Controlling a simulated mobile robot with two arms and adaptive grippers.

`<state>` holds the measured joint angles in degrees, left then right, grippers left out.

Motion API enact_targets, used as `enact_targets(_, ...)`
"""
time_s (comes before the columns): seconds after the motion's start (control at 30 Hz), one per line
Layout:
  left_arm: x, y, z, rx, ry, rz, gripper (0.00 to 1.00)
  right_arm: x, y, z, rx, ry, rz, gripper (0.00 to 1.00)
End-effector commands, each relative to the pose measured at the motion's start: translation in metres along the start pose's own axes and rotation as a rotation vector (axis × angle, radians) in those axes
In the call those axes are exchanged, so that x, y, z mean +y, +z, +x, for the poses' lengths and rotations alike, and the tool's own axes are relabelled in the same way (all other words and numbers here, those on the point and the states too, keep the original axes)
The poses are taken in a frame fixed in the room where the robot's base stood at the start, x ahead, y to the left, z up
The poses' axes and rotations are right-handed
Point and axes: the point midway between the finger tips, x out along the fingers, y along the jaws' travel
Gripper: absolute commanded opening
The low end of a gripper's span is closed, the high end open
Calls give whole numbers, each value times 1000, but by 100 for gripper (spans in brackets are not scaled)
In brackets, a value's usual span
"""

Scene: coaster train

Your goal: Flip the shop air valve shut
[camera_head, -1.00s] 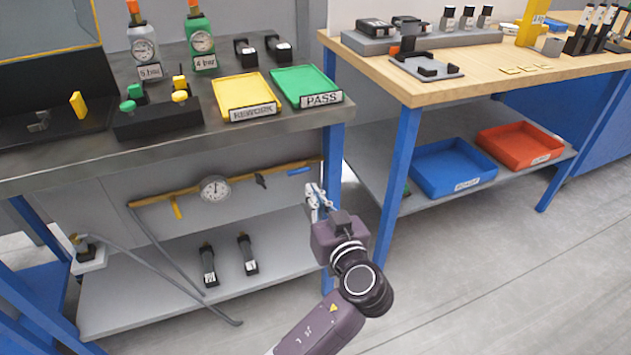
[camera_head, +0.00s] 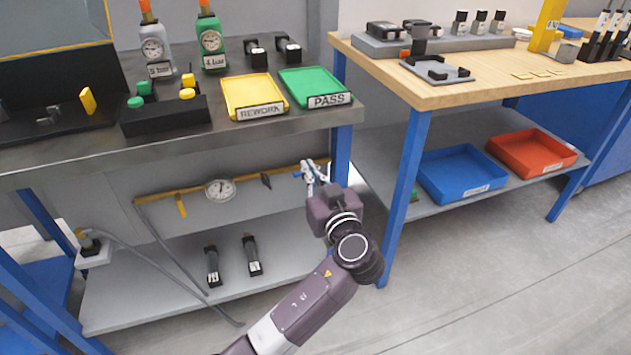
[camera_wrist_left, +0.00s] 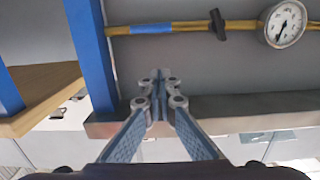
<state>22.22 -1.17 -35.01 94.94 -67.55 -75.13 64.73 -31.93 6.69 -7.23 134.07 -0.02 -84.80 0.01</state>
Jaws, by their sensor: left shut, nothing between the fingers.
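A yellow air pipe (camera_head: 235,184) runs under the dark workbench. It carries a round gauge (camera_head: 219,190), a black handle (camera_head: 265,180), a hanging yellow lever (camera_head: 181,206) and a blue piece (camera_head: 298,174) near its right end. I cannot tell which of these is the valve's handle. My left gripper (camera_head: 309,172) is shut and empty beside the blue piece, near the bench's right leg. In the left wrist view its closed fingers (camera_wrist_left: 160,84) are below the pipe in the picture, and the blue piece (camera_wrist_left: 152,28), black handle (camera_wrist_left: 217,24) and gauge (camera_wrist_left: 284,23) show. My right gripper is out of view.
The bench's blue leg (camera_head: 341,155) stands close to the right of my gripper. A lower shelf (camera_head: 130,290) holds two dark bottle-like parts and a grey hose. The wooden bench's blue leg (camera_head: 404,195) is further right. Open floor lies in front.

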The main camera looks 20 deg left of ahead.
Motion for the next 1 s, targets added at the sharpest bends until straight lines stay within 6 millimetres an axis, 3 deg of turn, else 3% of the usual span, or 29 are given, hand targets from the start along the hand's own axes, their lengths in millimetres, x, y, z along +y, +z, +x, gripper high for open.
enact_targets(0.17,-1,-1,38,2,-2,1,0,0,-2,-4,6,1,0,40)
enact_targets(0.23,0,17,39,-2,0,4,0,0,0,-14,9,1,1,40)
enact_targets(0.43,0,36,43,-1,0,1,0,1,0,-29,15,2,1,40)
enact_targets(1.0,-2,40,45,-1,0,-5,0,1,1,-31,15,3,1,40)
